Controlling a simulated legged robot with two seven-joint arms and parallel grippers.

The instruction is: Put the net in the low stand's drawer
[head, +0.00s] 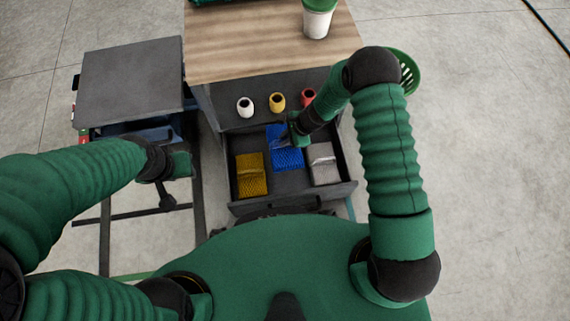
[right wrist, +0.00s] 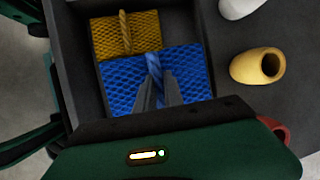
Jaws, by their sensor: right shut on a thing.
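A blue net (head: 290,160) with a twisted rope grip lies in the middle of an open dark drawer (head: 290,198) under a wood-topped cabinet. My right gripper (head: 283,140) is over it. In the right wrist view, the fingers (right wrist: 156,90) are shut on the blue net's (right wrist: 120,85) rope grip. The net still looks to be in the drawer. A low grey-topped stand (head: 130,80) is at left, with a blue part under its top; I cannot tell whether its drawer is open. My left gripper (head: 181,165) is near that stand, its fingers unclear.
A yellow net (head: 251,175) and a grey net (head: 322,163) flank the blue one. White (head: 245,107), yellow (head: 277,101) and red (head: 308,97) hollow pieces stand behind the drawer. A white-and-green cup (head: 318,18) is on the wooden top (head: 260,45).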

